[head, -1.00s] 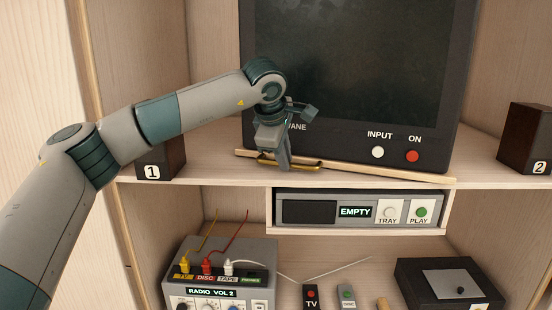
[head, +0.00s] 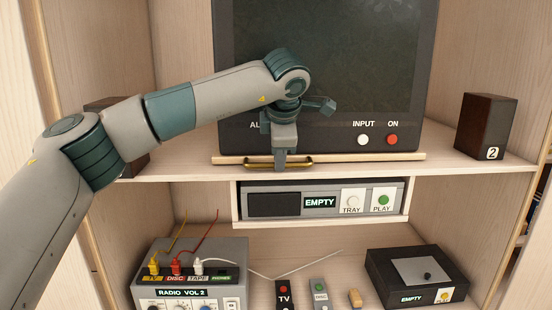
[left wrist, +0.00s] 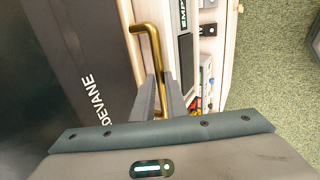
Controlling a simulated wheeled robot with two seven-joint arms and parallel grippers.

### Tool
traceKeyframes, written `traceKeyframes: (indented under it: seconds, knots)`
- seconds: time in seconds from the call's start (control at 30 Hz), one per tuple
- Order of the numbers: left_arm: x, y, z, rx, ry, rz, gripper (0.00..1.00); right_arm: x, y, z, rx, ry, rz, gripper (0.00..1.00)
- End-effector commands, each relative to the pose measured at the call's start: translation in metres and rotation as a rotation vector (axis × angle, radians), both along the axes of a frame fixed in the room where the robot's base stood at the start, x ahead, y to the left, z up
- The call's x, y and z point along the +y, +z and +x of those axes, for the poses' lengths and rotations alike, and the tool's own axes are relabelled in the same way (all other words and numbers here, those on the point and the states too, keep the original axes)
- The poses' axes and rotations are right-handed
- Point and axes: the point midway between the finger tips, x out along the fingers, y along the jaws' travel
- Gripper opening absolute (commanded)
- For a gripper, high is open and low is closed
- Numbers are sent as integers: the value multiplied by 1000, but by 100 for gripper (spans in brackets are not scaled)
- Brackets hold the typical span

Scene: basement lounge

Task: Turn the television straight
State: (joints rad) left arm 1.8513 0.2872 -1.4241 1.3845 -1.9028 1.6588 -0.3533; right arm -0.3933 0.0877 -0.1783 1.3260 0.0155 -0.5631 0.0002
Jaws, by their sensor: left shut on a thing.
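The television (head: 335,75) is a large dark set on the upper shelf, with a white INPUT button and a red ON button at its lower right. It stands on a thin wooden board (head: 370,157) with a brass handle (head: 300,162) on its front edge. In the head view the board's front edge runs nearly parallel to the shelf edge. My left gripper (head: 283,160) is shut on the brass handle; the left wrist view shows the fingers around the handle (left wrist: 147,50) beside the television's front (left wrist: 60,70). My right gripper is in neither view.
Speaker 2 (head: 486,127) stands right of the television; another dark speaker (head: 130,160) is partly hidden behind my left arm. Below are a disc player (head: 325,200), a radio (head: 195,272) with plugged cables, remotes (head: 284,294) and a black box (head: 415,272).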

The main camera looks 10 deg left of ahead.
Motion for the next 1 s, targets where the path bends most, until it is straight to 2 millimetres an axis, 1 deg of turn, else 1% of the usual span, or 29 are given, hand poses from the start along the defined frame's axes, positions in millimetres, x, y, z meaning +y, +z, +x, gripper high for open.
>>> traceKeyframes:
  seconds: [0.03, 0.07, 0.37, 0.57, 0.77, 0.87, 0.93, 1.0]
  knots:
    - [0, 0, 0, 0, 0, 0, 17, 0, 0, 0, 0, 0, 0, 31]
    - [0, 0, 0, 0, 1, 1, 20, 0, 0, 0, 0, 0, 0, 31]
    - [1, 0, 0, 0, 1, 1, 20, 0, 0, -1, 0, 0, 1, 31]
    - [0, 7, -4, -2, 0, 0, 20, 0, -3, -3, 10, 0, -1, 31]
    - [-3, 26, -17, -3, 0, 1, 20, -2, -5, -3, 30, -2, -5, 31]
    - [-4, 41, -26, -4, -1, 0, 20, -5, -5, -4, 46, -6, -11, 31]
    - [-6, 52, -34, -3, -1, 0, 20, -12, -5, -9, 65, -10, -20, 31]
    - [-7, 65, -42, -5, -1, 0, 20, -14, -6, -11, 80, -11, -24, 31]
